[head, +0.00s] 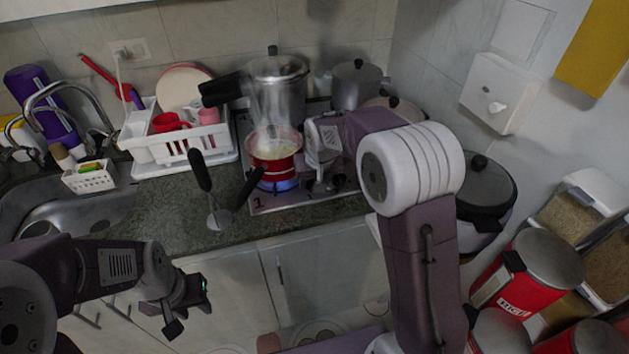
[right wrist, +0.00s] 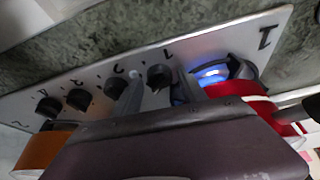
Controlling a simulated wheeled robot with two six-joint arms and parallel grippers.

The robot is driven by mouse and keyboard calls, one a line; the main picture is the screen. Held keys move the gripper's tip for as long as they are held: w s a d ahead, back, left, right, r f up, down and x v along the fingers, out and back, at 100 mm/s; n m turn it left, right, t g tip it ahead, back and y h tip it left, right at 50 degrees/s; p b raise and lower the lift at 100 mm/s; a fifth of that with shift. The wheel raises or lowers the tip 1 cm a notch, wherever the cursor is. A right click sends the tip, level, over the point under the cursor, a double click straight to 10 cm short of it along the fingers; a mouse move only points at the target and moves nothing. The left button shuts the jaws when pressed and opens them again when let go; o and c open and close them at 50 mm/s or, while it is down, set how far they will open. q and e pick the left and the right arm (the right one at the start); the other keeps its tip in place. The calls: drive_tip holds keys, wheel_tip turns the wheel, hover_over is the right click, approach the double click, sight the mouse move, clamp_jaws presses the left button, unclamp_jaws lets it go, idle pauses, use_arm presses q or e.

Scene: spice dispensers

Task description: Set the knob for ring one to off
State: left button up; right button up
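The red pot (head: 277,150) stands on a burner with a lit blue flame (head: 281,185), beside a large printed "1" (head: 257,201). In the right wrist view, the flame (right wrist: 212,72) glows past the ring-one knob (right wrist: 160,76), a black knob under a small "1". My right gripper (head: 322,184) is low over the front of the hob. In the right wrist view its grey fingers (right wrist: 157,94) stand either side of this knob, apart; whether they touch it is unclear. My left gripper (head: 187,306) is open and empty in front of the counter.
Other black knobs (right wrist: 78,99) sit in a row left of the ring-one knob. A pan handle (head: 250,187) sticks out over the counter (head: 170,210). A dish rack (head: 200,145) stands left of the hob; pots (head: 355,85) stand behind.

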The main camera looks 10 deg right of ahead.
clamp_jaws()
drive_tip(key=shift+r+n+y+p, duration=0.15)
drive_tip(key=shift+n+y+p, duration=0.15)
drive_tip(key=shift+n+p, duration=0.25)
drive_tip(key=shift+d+n, duration=0.15)
drive_tip(key=shift+n, duration=0.6)
drive_tip(key=shift+n+y, duration=0.6)
drive_tip(key=shift+n, duration=0.2)
drive_tip(key=shift+w+d+f+n+g+y, duration=0.1)
drive_tip(key=shift+n+g+y, duration=0.1)
drive_tip(key=shift+n, duration=0.4)
drive_tip(key=shift+f+n+g+y, duration=0.1)
drive_tip(key=shift+n+y, duration=0.1)
drive_tip(key=shift+n, duration=0.4)
drive_tip(key=shift+d+n+g+y+b, duration=0.1)
drive_tip(key=shift+n+g+y+b, duration=0.35)
drive_tip(key=shift+n, duration=1.05)
drive_tip(key=shift+r, duration=0.1)
